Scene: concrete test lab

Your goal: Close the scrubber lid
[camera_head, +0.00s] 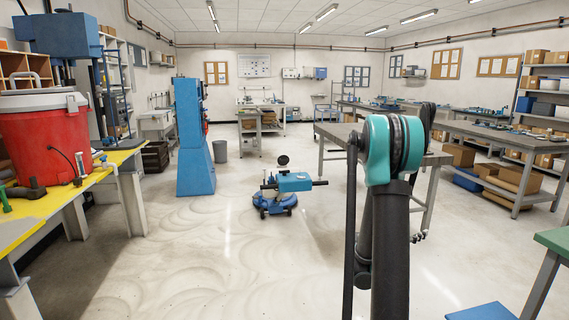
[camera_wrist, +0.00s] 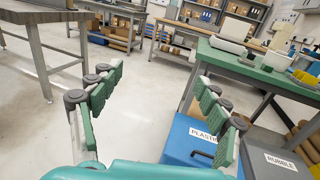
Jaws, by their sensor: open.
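The floor scrubber (camera_head: 276,200) stands on the concrete floor near the middle of the head view, with a blue round base, a teal-blue body and a dark handle pointing right. A small dark round part (camera_head: 283,160) stands up above its body; I cannot tell whether this is the lid. The scrubber does not show in the wrist view. My gripper (camera_wrist: 159,75) is open and empty in the wrist view, its green-padded fingers wide apart over open floor. It is well away from the scrubber.
A blue bin labelled PLASTIC (camera_wrist: 190,143) and a grey bin labelled RUBBLE (camera_wrist: 272,165) stand beside a green table (camera_wrist: 255,70). A yellow bench (camera_head: 50,212) with a red cooler (camera_head: 42,135) is at left. Floor around the scrubber is clear.

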